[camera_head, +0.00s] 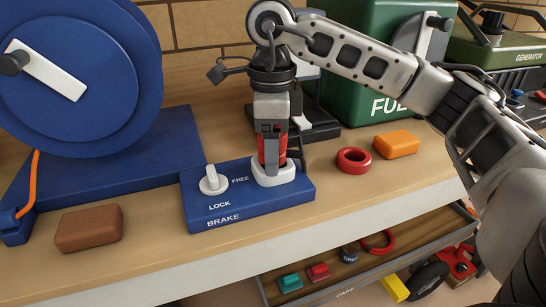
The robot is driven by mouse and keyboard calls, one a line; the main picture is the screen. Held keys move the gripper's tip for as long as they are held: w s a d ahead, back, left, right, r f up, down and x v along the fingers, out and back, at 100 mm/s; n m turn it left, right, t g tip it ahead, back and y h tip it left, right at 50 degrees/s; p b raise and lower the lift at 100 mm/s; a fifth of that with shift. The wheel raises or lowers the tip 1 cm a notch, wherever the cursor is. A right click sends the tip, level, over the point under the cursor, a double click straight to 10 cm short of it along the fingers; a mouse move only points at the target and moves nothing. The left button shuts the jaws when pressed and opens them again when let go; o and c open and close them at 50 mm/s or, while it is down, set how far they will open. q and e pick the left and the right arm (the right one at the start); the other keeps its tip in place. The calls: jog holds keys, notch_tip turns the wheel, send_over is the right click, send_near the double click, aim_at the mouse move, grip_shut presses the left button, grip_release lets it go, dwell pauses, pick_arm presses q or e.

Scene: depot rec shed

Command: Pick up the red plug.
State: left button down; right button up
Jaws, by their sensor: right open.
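The red plug (268,152) stands upright in a white collar (273,175) on top of the blue brake box (238,207). My right gripper (271,140) points straight down over the plug from above. Its jaws are open and its fingers hide the plug's upper part. I cannot tell whether the fingers touch it. My left gripper is not in view.
A white FREE/LOCK knob (213,181) stands left of the plug. A large blue reel (95,75) is at the left, a brown block (89,228) in front. A red ring (353,161) and orange block (397,144) lie right.

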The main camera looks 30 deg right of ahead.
jog(key=c, duration=1.1)
